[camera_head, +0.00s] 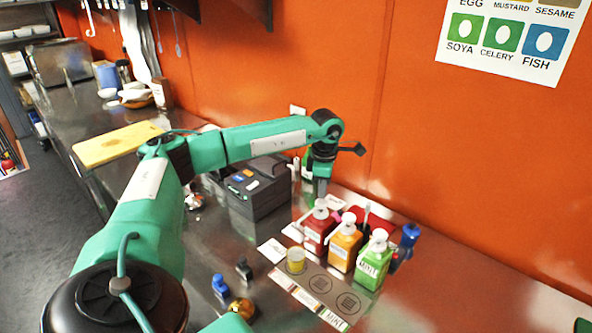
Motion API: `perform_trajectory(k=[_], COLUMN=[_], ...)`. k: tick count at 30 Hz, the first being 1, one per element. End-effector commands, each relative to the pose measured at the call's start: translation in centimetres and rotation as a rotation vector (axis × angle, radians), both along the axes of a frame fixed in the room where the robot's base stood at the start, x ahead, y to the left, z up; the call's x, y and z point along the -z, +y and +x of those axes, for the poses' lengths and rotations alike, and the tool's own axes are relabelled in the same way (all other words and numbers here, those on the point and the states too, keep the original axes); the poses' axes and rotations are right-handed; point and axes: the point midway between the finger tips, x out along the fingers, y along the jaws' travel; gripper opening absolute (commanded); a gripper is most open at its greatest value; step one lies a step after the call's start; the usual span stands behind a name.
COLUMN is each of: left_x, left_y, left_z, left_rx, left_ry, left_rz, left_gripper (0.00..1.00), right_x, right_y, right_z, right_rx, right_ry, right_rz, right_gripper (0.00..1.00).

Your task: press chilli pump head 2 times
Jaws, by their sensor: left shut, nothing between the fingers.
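The red bottle, likely the chilli, has a pale pump head (320,208). The red bottle's label is too small to read. My left gripper (320,193) points down, shut and empty, directly over that pump head. I cannot tell whether the fingertips touch it. My right gripper is not in view.
A mat with printed circles (318,292) lies in front of the bottles, with a small yellow cup (296,261) on it. A dark printer-like box (258,190) stands left of the bottles. A blue-topped item (408,238) stands to the right.

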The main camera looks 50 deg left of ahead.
Motion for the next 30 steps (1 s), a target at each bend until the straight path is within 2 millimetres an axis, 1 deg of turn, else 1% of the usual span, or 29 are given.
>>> perform_trajectory(k=[7,18,22,30], left_x=[0.1,1.9,1.7,2.4], left_y=[0.0,0.0,0.0,0.0], left_z=[0.0,0.0,0.0,0.0], left_rx=[0.0,0.0,0.0,0.0], left_ry=[0.0,0.0,0.0,0.001], left_rz=[0.0,0.0,0.0,-0.001], left_gripper=[0.0,0.0,0.0,0.0], right_x=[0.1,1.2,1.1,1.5], right_y=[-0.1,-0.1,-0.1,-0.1], right_z=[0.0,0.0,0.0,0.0], right_rx=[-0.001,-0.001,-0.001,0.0], right_ry=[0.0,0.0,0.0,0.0], right_rz=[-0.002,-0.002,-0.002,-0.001], right_gripper=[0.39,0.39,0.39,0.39])
